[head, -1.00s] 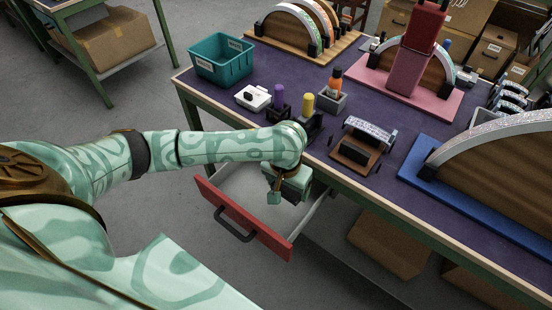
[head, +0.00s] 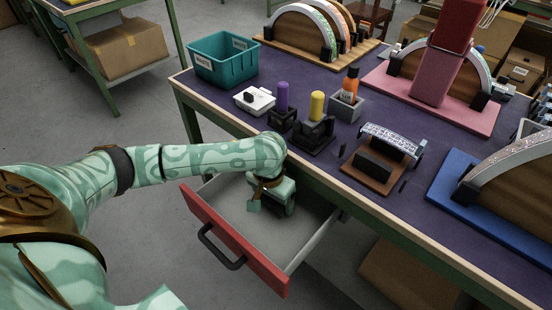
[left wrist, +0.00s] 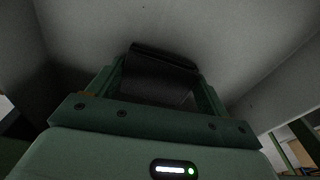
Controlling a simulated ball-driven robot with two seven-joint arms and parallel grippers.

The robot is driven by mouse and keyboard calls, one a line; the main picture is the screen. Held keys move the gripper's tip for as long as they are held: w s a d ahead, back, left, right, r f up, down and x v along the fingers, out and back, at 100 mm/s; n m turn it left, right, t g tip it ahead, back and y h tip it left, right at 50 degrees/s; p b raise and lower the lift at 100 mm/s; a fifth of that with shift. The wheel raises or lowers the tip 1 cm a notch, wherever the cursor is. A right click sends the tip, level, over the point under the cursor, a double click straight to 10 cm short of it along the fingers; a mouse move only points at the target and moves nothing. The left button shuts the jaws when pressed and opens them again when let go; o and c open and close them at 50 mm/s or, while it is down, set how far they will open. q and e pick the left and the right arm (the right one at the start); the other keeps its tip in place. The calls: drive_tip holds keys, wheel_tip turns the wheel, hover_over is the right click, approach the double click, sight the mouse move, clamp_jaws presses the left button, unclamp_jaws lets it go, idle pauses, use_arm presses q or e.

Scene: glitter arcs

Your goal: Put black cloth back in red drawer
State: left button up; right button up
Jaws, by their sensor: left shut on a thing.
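The red drawer (head: 236,240) is pulled out from under the table, with its red front and black handle toward me. Its pale inside looks empty around my gripper. My left gripper (head: 275,208) points down inside the open drawer, near its middle. In the left wrist view the left gripper (left wrist: 158,92) is shut on the black cloth (left wrist: 160,68), a folded dark piece between the fingers. Pale drawer floor and walls surround it there. In the head view the cloth is mostly hidden by the gripper. Whether it touches the drawer floor is unclear. My right gripper is out of view.
The table edge runs close behind my left wrist. Open floor lies left of the drawer.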

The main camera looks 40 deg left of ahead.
sight(270, 204)
use_arm(q)
drive_tip(key=shift+s+r, duration=0.1)
drive_tip(key=shift+r, duration=0.05)
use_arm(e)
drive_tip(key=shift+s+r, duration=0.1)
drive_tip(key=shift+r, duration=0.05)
use_arm(q)
drive_tip(key=o, duration=0.9)
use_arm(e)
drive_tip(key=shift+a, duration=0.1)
use_arm(q)
drive_tip(key=r+p, duration=0.3)
drive_tip(key=r, duration=0.1)
drive_tip(key=s+r+p, duration=0.1)
drive_tip(key=r+p, duration=0.2)
drive_tip(key=r, duration=0.1)
drive_tip(key=r+p, duration=0.3)
drive_tip(key=r, duration=0.1)
drive_tip(key=shift+s, duration=0.15)
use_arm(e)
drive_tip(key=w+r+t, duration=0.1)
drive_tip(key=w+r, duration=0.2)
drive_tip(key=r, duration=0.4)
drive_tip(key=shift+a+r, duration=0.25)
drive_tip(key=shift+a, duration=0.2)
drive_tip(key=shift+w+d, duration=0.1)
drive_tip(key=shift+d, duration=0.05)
